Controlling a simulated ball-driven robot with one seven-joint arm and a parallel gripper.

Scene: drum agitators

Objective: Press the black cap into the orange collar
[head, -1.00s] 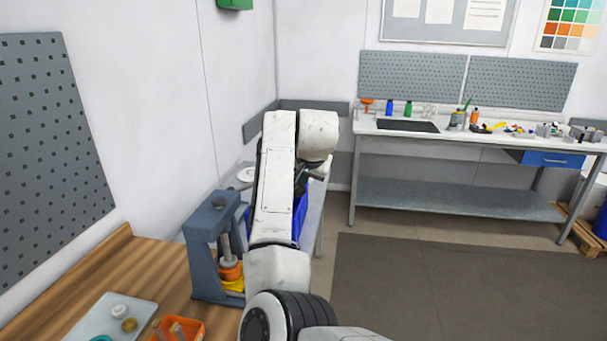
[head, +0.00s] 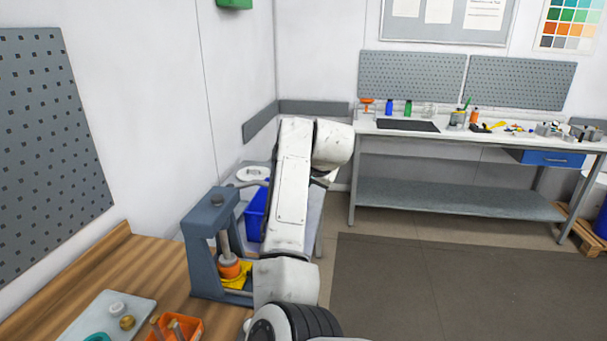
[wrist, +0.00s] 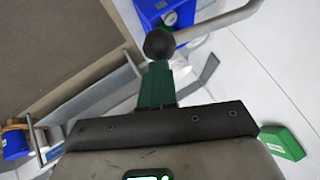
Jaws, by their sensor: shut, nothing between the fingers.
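The orange collar (head: 229,270) sits on a yellow base (head: 240,281) inside the blue-grey press (head: 204,250), directly under its ram (head: 224,243). I cannot pick out the black cap; the ram's end covers the collar's top. The press lever (head: 250,184) runs right from the press and passes behind my arm. In the wrist view the lever (wrist: 217,23) ends in a black ball knob (wrist: 159,44). My gripper (wrist: 157,68) has its green fingers shut and empty, with the tips at the knob; I cannot tell whether they touch. In the head view my arm mostly hides it.
A pale tray (head: 75,328) with small round parts and an orange bin (head: 196,336) stand on the wooden bench (head: 150,265). A blue bin (head: 256,215) is behind the press. A long workbench (head: 470,142) stands at the back right.

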